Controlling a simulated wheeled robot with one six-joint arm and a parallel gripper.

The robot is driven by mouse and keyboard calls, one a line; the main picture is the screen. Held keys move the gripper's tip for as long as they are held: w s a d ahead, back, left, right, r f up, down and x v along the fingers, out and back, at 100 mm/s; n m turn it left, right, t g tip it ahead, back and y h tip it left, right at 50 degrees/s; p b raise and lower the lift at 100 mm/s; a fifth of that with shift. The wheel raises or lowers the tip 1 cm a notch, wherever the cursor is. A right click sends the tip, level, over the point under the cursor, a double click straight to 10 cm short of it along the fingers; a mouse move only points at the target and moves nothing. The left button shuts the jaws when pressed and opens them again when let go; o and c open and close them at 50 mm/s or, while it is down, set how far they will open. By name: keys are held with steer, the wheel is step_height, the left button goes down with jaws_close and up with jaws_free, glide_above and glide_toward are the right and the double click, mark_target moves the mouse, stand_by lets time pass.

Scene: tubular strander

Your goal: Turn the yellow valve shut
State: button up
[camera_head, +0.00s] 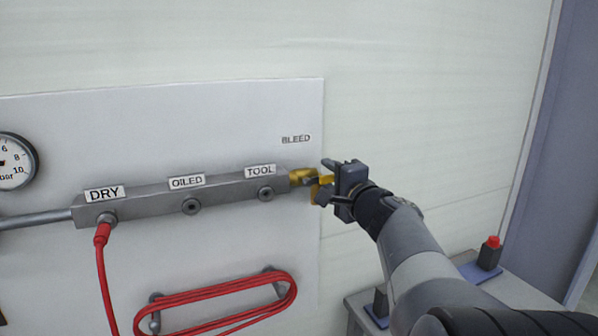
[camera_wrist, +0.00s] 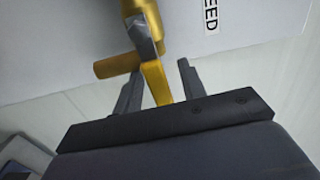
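The yellow valve (camera_head: 302,177) sits at the right end of the grey manifold block, below the BLEED label. In the wrist view its brass-yellow body (camera_wrist: 143,20) is at the top, with a yellow lever (camera_wrist: 156,82) running down towards my gripper and a yellow stub (camera_wrist: 115,66) to the left. My gripper (camera_head: 326,181) is at the valve from the right. In the wrist view my gripper (camera_wrist: 159,70) has its fingers apart, with the lever between them. A gap shows between the lever and the right finger; contact on the left is unclear.
The manifold (camera_head: 150,203) carries DRY, OILED and TOOL ports on a pale wall panel. A red hose (camera_head: 101,260) hangs from DRY, and a coiled red hose (camera_head: 215,290) hangs below. A gauge (camera_head: 14,162) is at left. A red-button box (camera_head: 489,253) stands lower right.

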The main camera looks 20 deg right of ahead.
steer(key=shift+w, duration=0.65)
steer(key=shift+c, duration=0.5)
jaws_close()
